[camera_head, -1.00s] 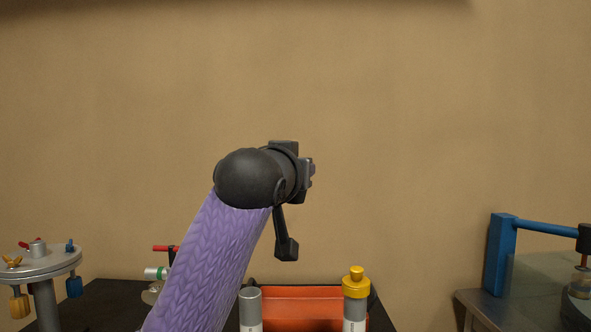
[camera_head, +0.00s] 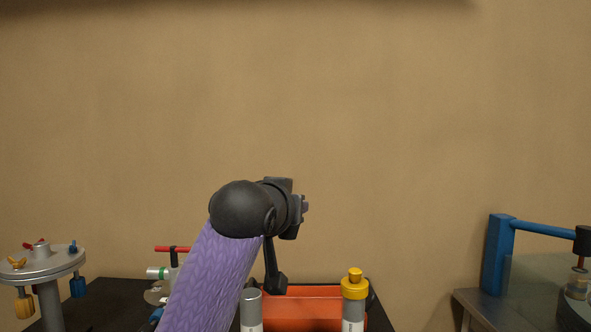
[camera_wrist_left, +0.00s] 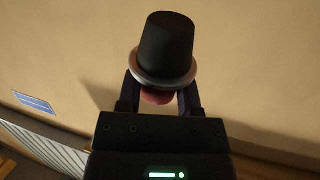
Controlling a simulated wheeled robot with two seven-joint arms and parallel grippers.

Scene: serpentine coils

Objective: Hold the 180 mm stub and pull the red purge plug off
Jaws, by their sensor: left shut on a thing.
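My left gripper (camera_wrist_left: 160,92) is shut on a plug-like piece in the left wrist view. The piece has a black tapered body (camera_wrist_left: 165,45), a grey ring (camera_wrist_left: 163,80) and a reddish end (camera_wrist_left: 157,97) between the fingers. It looks like the red purge plug. In the head view my left wrist is raised in front of the wall, and the fingertips and held piece are hidden. Two grey upright stubs stand below: an open-topped one (camera_head: 251,312) and one with a yellow cap (camera_head: 354,288). I cannot tell which is the 180 mm one. My right gripper is not in view.
An orange-red tray (camera_head: 305,318) lies on the dark table behind the stubs. At left are a round metal stand (camera_head: 42,263) with coloured hanging pieces and a red-handled valve (camera_head: 172,249). A blue frame (camera_head: 498,255) stands on the right-hand table. The space above is clear.

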